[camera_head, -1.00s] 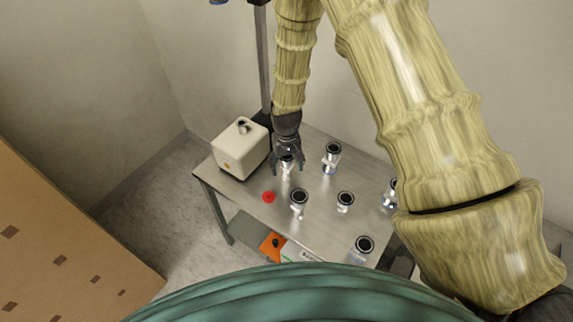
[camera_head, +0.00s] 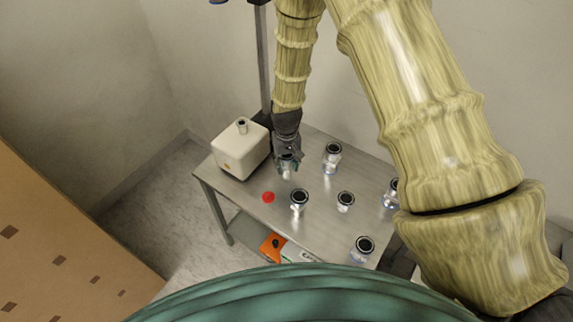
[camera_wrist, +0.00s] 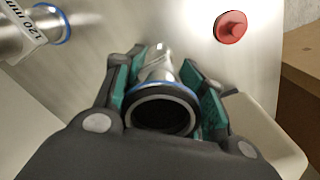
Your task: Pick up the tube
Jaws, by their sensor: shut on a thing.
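The tube in my grip is a short silvery metal piece with a dark open ring and a blue band at its near end; it shows in the wrist view (camera_wrist: 160,85) between my fingers. In the head view the tube (camera_head: 287,174) is mostly hidden by my gripper (camera_head: 286,163). My gripper is shut on it, with the green finger pads on both sides in the wrist view (camera_wrist: 165,88). The tube's far end is at or close to the metal table top (camera_head: 240,190); I cannot tell whether it touches.
A white pump box (camera_head: 240,153) stands left of my gripper. Similar metal pieces stand around: one behind right (camera_head: 332,157), one in front (camera_head: 299,201), one right (camera_head: 345,201), one near the front edge (camera_head: 362,248). A red cap (camera_head: 268,197) lies on the table. Orange items (camera_head: 272,245) sit on the lower shelf.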

